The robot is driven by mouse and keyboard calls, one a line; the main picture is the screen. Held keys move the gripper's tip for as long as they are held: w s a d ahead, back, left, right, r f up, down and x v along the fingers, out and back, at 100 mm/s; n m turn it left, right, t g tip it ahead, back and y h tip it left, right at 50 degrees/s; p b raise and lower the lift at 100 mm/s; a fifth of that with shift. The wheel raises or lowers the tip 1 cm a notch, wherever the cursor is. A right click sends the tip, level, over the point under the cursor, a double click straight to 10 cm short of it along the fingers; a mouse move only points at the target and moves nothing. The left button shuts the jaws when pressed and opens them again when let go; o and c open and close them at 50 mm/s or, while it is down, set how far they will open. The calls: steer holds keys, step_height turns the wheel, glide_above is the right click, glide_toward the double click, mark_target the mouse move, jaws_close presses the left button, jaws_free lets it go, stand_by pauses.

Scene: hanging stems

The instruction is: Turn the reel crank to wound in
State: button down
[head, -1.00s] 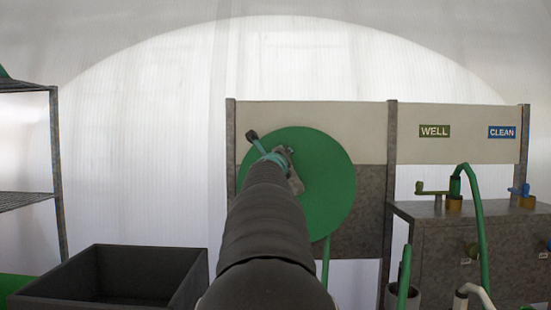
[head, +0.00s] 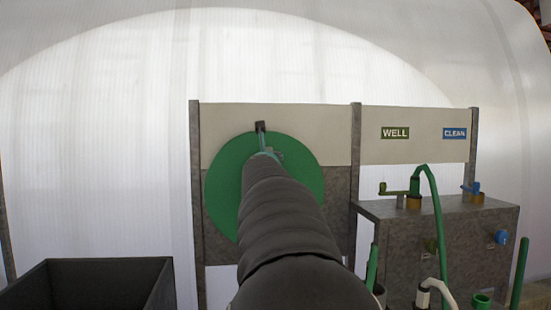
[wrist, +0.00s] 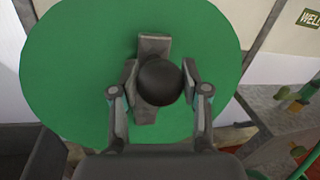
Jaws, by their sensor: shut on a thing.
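The green reel disc (head: 222,190) stands upright on a grey and cream panel in the head view and fills much of the wrist view (wrist: 70,60). In the wrist view a grey crank bar (wrist: 153,45) crosses its face, with a round black knob (wrist: 160,84) standing out toward me. My gripper (wrist: 160,77) has a finger on each side of the knob and is shut on it. In the head view my arm covers the middle of the reel, so the crank and fingers are mostly hidden there.
A dark open bin (head: 100,285) stands at the lower left. At right, a grey cabinet (head: 470,225) carries taps and a green hose (head: 436,210), under WELL (head: 395,133) and CLEAN (head: 454,133) signs. Dark posts flank the reel panel.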

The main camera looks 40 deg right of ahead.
steer(key=c, duration=0.6)
jaws_free()
steer(key=shift+o, duration=0.2)
steer(key=shift+s+a, duration=0.35)
steer(key=v, duration=1)
steer(key=shift+s+a, duration=0.2)
steer(key=shift+a, duration=0.2)
